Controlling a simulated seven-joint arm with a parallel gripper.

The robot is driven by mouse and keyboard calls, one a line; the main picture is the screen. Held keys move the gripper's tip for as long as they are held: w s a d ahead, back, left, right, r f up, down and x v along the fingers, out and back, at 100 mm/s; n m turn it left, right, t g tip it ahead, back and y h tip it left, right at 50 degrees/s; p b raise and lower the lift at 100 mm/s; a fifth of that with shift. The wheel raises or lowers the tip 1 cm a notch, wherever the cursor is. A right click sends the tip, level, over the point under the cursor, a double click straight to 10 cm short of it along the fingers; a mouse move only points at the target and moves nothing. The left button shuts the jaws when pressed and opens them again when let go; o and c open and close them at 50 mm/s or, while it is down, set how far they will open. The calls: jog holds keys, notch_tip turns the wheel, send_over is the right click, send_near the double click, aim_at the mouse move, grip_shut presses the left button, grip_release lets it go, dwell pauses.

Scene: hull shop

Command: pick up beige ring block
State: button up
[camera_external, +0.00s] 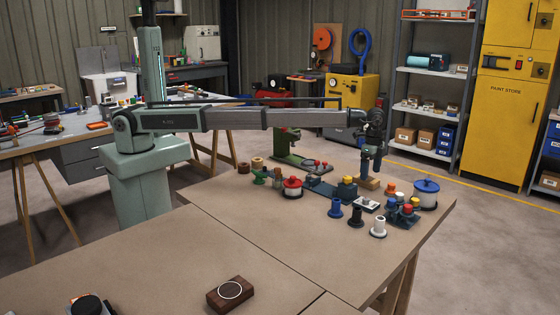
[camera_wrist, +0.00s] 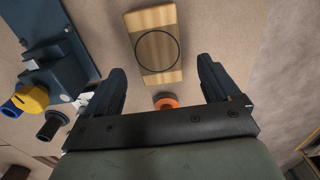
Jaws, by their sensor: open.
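The beige ring block (camera_wrist: 150,72) is a pale wooden block with a thin dark ring on its top. In the wrist view it lies on the brown table at the top middle, ahead of the gap between my fingers. In the external view the beige block (camera_external: 369,184) lies directly below my gripper (camera_external: 371,165), at the far side of the table. My gripper (camera_wrist: 162,70) is open and empty in the wrist view, with one dark finger on each side. Whether the fingertips reach down beside the block cannot be told.
An orange round piece (camera_wrist: 165,102) shows between my fingers. A blue-grey fixture (camera_wrist: 58,50) with a yellow knob (camera_wrist: 33,97) is to the left. Several spools and a white drum with a blue lid (camera_external: 425,195) stand close by. A dark ring block (camera_external: 229,293) lies in front.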

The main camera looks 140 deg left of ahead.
aim_at(369, 179)
notch_tip(369, 179, down, 4)
jog(key=shift+r, duration=0.25)
jog(key=c, duration=1.2)
jog(key=shift+r, duration=0.1)
